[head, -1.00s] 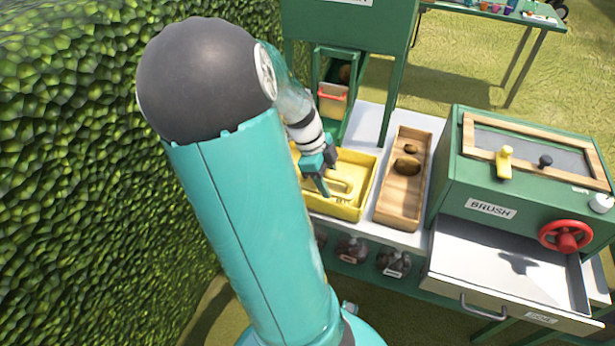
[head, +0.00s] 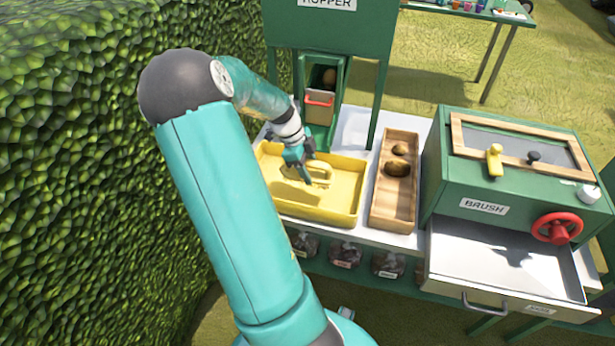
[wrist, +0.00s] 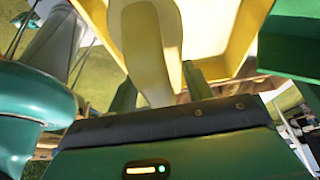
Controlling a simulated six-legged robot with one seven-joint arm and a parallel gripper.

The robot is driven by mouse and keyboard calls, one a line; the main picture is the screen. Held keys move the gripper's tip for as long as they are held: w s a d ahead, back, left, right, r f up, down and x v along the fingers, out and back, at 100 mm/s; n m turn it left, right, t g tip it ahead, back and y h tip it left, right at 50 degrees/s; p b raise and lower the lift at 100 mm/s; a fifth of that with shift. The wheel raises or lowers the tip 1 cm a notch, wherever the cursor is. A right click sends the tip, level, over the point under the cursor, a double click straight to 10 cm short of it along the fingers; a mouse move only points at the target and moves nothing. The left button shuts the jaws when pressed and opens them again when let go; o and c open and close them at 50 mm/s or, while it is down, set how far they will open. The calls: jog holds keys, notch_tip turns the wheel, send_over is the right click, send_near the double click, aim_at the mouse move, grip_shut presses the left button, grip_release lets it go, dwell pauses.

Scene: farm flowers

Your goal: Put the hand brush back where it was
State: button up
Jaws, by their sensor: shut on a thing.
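The hand brush (head: 321,172) is yellow, with a looped handle, and shows at the yellow tray in the head view. My gripper (head: 308,178) is shut on it over the tray. In the wrist view the brush's yellow handle (wrist: 150,50) runs up from between the two dark green fingers (wrist: 158,92). The yellow tray (head: 350,208) is shallow and stands on the grey-white bench top. It also fills the upper part of the wrist view (wrist: 225,25). Whether the brush touches the tray floor I cannot tell. Its bristles are hidden.
A wooden trough (head: 383,212) with two brown lumps stands right of the tray. A green machine labelled BRUSH (head: 450,190) with an open metal drawer (head: 465,265) is farther right. The green hopper (head: 330,45) rises behind the tray. A hedge (head: 70,180) borders the left.

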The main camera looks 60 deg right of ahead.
aim_at(309, 170)
jog(key=d+f, duration=0.1)
jog(key=w+d+f, duration=0.1)
jog(key=f, duration=0.1)
jog(key=d+f, duration=0.1)
jog(key=f, duration=0.1)
jog(key=shift+w+d, duration=0.2)
jog(key=shift+w, duration=0.15)
jog(key=shift+f, duration=1.5)
jog(key=shift+f, duration=0.15)
jog(key=o, duration=0.9)
jog(key=shift+o, duration=0.2)
jog(key=v, duration=1.2)
jog(key=shift+r, duration=0.25)
